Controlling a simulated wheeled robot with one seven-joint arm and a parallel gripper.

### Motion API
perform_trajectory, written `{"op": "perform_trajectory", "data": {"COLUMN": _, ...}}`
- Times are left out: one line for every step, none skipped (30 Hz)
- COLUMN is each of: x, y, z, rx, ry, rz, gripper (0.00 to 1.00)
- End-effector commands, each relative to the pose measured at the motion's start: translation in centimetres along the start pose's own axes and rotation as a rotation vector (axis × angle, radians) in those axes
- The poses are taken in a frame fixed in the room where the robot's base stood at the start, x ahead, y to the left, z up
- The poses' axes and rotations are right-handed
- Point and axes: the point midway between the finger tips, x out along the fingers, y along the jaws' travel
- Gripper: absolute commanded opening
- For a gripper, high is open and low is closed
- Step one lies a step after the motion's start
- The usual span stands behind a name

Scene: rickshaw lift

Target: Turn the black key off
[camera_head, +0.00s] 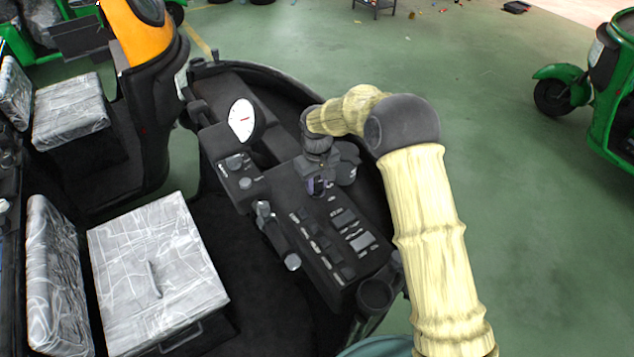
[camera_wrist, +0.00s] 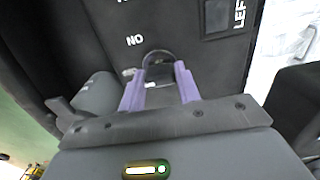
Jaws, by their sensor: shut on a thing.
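The black key (camera_wrist: 160,62) is in the wrist view, at a dark panel, with its rounded top showing between my fingertips. My gripper (camera_wrist: 161,75) has purple fingers, one on each side of the key, and is shut on it. White lettering reading "NO" or an upside-down "ON" stands just beyond the key. In the head view my gripper (camera_head: 318,187) is down at the black dashboard (camera_head: 290,215) of the rickshaw. The key is hidden there behind my wrist and fingers. The exact angle of the key is hard to tell.
A white dial gauge (camera_head: 242,119) stands left of my wrist. A lever (camera_head: 276,236) and rows of switches (camera_head: 318,240) sit in front of it. A plastic-wrapped seat (camera_head: 155,270) is at lower left. Green floor (camera_head: 500,200) is open on the right.

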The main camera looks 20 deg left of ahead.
Motion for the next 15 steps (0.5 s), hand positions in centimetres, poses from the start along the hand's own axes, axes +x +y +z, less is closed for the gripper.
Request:
{"op": "perform_trajectory", "data": {"x": -0.14, "y": 0.05, "z": -0.12, "rx": -0.008, "ry": 0.005, "rz": 0.001, "gripper": 0.1}}
{"op": "perform_trajectory", "data": {"x": -0.15, "y": 0.05, "z": -0.12, "rx": -0.013, "ry": 0.005, "rz": 0.001, "gripper": 0.1}}
{"op": "perform_trajectory", "data": {"x": -0.15, "y": 0.05, "z": -0.12, "rx": -0.017, "ry": 0.005, "rz": 0.001, "gripper": 0.1}}
{"op": "perform_trajectory", "data": {"x": -0.16, "y": 0.05, "z": -0.12, "rx": -0.02, "ry": 0.005, "rz": 0.001, "gripper": 0.1}}
{"op": "perform_trajectory", "data": {"x": -0.16, "y": 0.05, "z": -0.13, "rx": -0.021, "ry": 0.005, "rz": 0.001, "gripper": 0.1}}
{"op": "perform_trajectory", "data": {"x": -0.17, "y": 0.04, "z": -0.13, "rx": -0.023, "ry": 0.005, "rz": 0.001, "gripper": 0.1}}
{"op": "perform_trajectory", "data": {"x": -0.17, "y": 0.04, "z": -0.13, "rx": -0.023, "ry": 0.005, "rz": 0.001, "gripper": 0.1}}
{"op": "perform_trajectory", "data": {"x": -0.17, "y": 0.04, "z": -0.13, "rx": -0.023, "ry": 0.005, "rz": 0.001, "gripper": 0.1}}
{"op": "perform_trajectory", "data": {"x": -0.18, "y": 0.04, "z": -0.13, "rx": -0.023, "ry": 0.005, "rz": 0.001, "gripper": 0.1}}
{"op": "perform_trajectory", "data": {"x": -0.18, "y": 0.04, "z": -0.13, "rx": -0.023, "ry": 0.005, "rz": 0.001, "gripper": 0.1}}
{"op": "perform_trajectory", "data": {"x": -0.18, "y": 0.04, "z": -0.13, "rx": -0.023, "ry": 0.005, "rz": 0.001, "gripper": 0.1}}
{"op": "perform_trajectory", "data": {"x": -0.18, "y": 0.04, "z": -0.13, "rx": -0.023, "ry": 0.005, "rz": 0.002, "gripper": 0.1}}
{"op": "perform_trajectory", "data": {"x": -0.18, "y": 0.04, "z": -0.13, "rx": -0.023, "ry": 0.005, "rz": 0.002, "gripper": 0.1}}
{"op": "perform_trajectory", "data": {"x": -0.18, "y": 0.04, "z": -0.13, "rx": -0.023, "ry": 0.005, "rz": 0.002, "gripper": 0.1}}
{"op": "perform_trajectory", "data": {"x": -0.19, "y": 0.04, "z": -0.13, "rx": -0.022, "ry": 0.005, "rz": 0.002, "gripper": 0.39}}
